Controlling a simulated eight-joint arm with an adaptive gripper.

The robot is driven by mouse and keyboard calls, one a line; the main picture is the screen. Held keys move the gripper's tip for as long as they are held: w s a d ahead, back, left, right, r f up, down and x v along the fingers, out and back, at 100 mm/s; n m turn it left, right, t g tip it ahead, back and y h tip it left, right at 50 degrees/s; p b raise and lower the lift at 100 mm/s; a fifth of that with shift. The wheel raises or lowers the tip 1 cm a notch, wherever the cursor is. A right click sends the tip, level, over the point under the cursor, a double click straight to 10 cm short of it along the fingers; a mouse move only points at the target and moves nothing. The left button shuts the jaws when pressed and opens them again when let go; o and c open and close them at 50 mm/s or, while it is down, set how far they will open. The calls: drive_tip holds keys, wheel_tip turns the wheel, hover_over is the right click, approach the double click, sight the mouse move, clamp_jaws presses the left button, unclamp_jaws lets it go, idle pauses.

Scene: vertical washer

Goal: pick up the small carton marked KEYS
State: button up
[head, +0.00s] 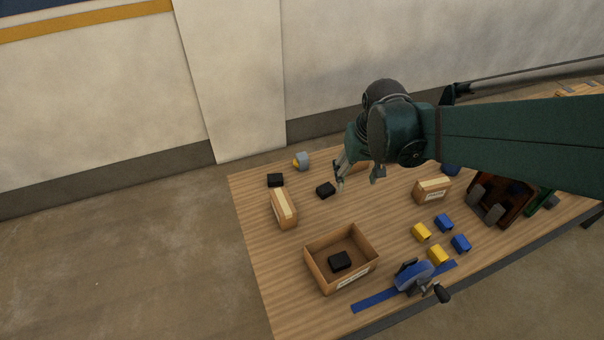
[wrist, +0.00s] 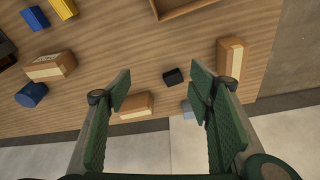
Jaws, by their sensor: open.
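Three small cartons with pale tape stand on the table, and I cannot read which is marked KEYS. One is at the left (head: 284,207), on the right side of the wrist view (wrist: 231,58). One is at the right (head: 432,189), with a marked white label in the wrist view (wrist: 51,66). The third (head: 361,167) is mostly hidden behind my gripper in the head view; the wrist view shows it (wrist: 135,106) near the table edge, close to the left finger. My gripper (head: 357,180) is open and empty above the table; its fingers also show in the wrist view (wrist: 160,85).
A black block (head: 326,189) lies near my gripper, another (head: 275,180) farther left. An open box (head: 318,277) holds a black block. Blue and yellow blocks (head: 438,254), a blue clamp-like device (head: 413,275) and a dark brown bin (head: 503,199) occupy the right side.

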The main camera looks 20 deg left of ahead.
drive_tip(key=a+f+n+g+p, duration=0.15)
drive_tip(key=a+f, duration=0.45)
drive_tip(key=a, duration=0.7)
drive_tip(key=n+h+p, duration=0.1)
drive_tip(key=n+p, duration=0.1)
approach(282, 200)
drive_tip(key=shift+g, duration=0.25)
drive_tip(key=f, duration=0.5)
drive_tip(key=shift+w+f, duration=0.1)
drive_tip(key=shift+w, duration=0.15)
drive_tip(key=shift+a, duration=0.1)
drive_tip(key=shift+f, duration=0.1)
drive_tip(key=shift+f, duration=1.25)
drive_tip(key=shift+s+d+f, duration=0.1)
drive_tip(key=shift+f, duration=1.2)
drive_tip(key=shift+s+d+f, duration=0.1)
drive_tip(key=shift+f, duration=1.2)
drive_tip(key=shift+c, duration=0.6)
drive_tip(key=c, duration=0.9)
